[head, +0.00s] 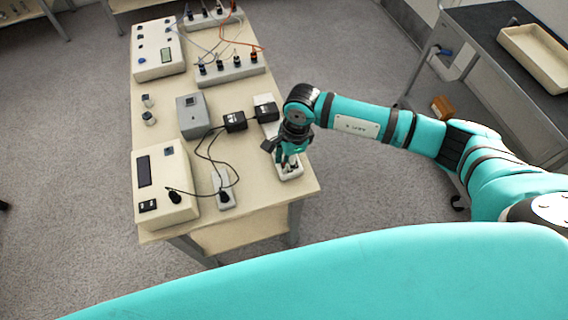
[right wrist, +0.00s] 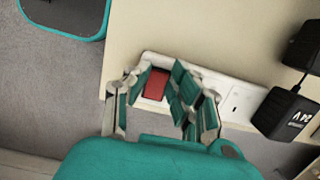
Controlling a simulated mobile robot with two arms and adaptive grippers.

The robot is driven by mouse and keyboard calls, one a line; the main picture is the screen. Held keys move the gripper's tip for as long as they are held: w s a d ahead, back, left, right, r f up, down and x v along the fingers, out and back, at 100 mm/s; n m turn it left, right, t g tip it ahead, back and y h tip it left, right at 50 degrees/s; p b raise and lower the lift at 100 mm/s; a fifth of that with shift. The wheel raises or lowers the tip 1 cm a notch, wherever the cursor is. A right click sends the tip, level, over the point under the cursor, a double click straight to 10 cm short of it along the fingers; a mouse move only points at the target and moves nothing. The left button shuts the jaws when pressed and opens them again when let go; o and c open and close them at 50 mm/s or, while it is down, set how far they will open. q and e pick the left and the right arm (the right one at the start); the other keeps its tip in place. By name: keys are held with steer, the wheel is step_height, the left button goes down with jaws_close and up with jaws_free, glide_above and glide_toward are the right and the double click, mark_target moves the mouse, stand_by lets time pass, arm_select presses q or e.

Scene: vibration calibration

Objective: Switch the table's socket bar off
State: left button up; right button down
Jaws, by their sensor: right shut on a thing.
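The white socket bar (head: 291,174) lies along the right edge of the beige table (head: 262,196). Its near end shows beside my right gripper (head: 286,158), which comes down on it from above. In the right wrist view, the bar's red switch (right wrist: 156,83) shows between the fingertips of my right gripper (right wrist: 161,84). The fingers are shut on the bar around this switch. An empty socket face (right wrist: 238,102) lies to the right of the fingers. I cannot tell whether the switch is lit or which way it is tipped. My left gripper is not in view.
Black power adapters (head: 235,121) sit near the bar's far part, with cables across the tabletop. A dark-topped bench (head: 490,50) stands at right.

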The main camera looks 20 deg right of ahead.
steer(key=shift+d+f+y+b, duration=0.15)
steer(key=shift+f+y+b, duration=0.05)
steer(key=shift+y+b, duration=0.1)
steer(key=shift+r, duration=0.3)
steer(key=c, duration=1.2)
jaws_free()
steer(key=shift+o, duration=0.2)
steer(key=v, duration=1.2)
steer(key=shift+d, duration=0.15)
steer(key=shift+f, duration=0.1)
